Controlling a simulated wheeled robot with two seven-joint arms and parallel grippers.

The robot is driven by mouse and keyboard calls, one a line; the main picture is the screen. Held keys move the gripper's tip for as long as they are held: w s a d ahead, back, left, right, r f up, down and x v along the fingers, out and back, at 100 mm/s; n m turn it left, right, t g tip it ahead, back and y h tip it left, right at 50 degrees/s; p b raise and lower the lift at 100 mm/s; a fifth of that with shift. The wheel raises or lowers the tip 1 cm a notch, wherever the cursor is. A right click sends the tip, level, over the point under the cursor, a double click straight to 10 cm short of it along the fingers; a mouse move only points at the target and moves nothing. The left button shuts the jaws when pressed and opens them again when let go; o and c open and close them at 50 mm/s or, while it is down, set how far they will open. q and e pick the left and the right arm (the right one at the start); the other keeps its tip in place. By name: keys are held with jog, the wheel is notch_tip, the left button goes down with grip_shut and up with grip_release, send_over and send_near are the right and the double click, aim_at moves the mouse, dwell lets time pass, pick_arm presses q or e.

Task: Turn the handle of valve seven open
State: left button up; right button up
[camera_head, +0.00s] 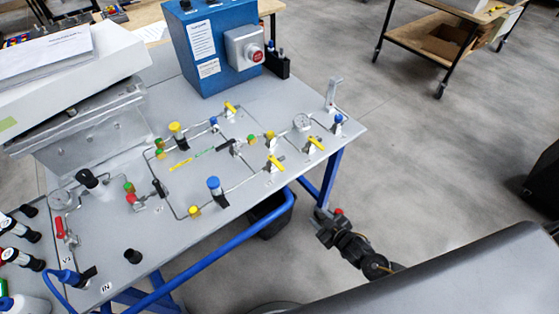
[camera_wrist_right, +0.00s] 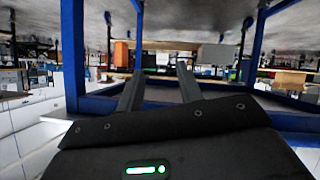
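The grey analyser panel (camera_head: 250,192) lies on a blue-framed table, with thin metal tubing and several small valves. Yellow valve handles show at the back (camera_head: 230,107), at the right (camera_head: 316,143) and near the front right (camera_head: 276,162). A red handle (camera_head: 60,228) is at the far left. The number labels are too small to read, so I cannot tell which is valve seven. My right gripper (camera_head: 330,227) is off the panel's front right edge, apart from every valve. In the right wrist view its two fingers (camera_wrist_right: 160,84) are apart, with nothing between them. My left gripper is not in view.
A blue box (camera_head: 212,45) with a red button stands at the back of the table. A white box with papers (camera_head: 65,70) is at the back left. A blue rail (camera_head: 225,250) runs along the front. Open floor (camera_head: 420,150) lies to the right, with a wooden cart (camera_head: 440,35) beyond.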

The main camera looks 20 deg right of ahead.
jog(key=w+a+r+t+y, duration=0.1)
jog(key=a+r+t+y, duration=0.35)
jog(key=r, duration=0.85)
jog(key=m, duration=0.2)
send_near(284, 170)
jog(key=w+a, duration=0.1)
jog(key=w, duration=0.1)
jog(key=shift+h, duration=0.35)
jog(key=p+x, duration=0.2)
jog(key=x, duration=0.8)
jog(key=shift+a+r, duration=0.1)
jog(key=shift+a, duration=0.05)
grip_shut()
